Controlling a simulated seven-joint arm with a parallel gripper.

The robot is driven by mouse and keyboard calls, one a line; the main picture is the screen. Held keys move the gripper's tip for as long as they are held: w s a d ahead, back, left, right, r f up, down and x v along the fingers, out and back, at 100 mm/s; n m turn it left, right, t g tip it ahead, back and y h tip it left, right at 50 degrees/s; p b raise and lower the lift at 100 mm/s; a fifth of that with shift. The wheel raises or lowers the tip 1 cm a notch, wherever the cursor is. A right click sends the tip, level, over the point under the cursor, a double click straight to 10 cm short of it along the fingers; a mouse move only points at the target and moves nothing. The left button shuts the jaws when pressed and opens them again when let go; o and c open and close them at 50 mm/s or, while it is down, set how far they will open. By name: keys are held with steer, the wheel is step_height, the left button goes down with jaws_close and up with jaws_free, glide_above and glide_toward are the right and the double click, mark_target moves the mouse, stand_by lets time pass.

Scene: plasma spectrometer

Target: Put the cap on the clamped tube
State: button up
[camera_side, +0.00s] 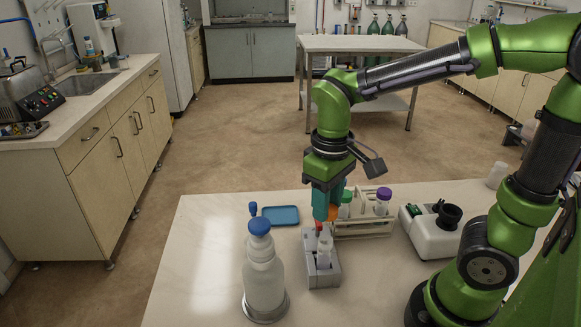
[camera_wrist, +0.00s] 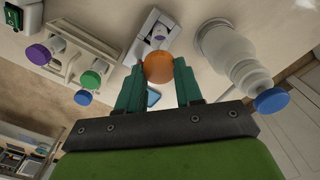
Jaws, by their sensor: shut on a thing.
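My gripper (camera_side: 327,213) points down over the grey clamp block (camera_side: 322,274) with its teal fingers shut on an orange cap (camera_side: 333,213). In the wrist view the orange cap (camera_wrist: 158,66) sits between the two fingertips (camera_wrist: 160,68). A whitish tube (camera_side: 324,248) stands upright in the clamp, just below the cap. In the wrist view the clamp (camera_wrist: 150,40) lies just beyond the cap, which hides part of it. I cannot tell whether the cap touches the tube. A small red part shows at the clamp's top, close under the fingers.
A tube rack (camera_side: 365,227) with a purple-capped and a green-capped tube stands right behind the clamp. A blue-capped bottle (camera_side: 264,275) stands at left front. A blue tray (camera_side: 281,215) lies behind it. A white device (camera_side: 432,233) stands on the right.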

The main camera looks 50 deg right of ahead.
steer(key=shift+f, duration=3)
steer(key=shift+f, duration=0.15)
steer(key=o, duration=1.6)
steer(key=shift+c, duration=0.2)
steer(key=shift+r, duration=3.5)
jaws_close()
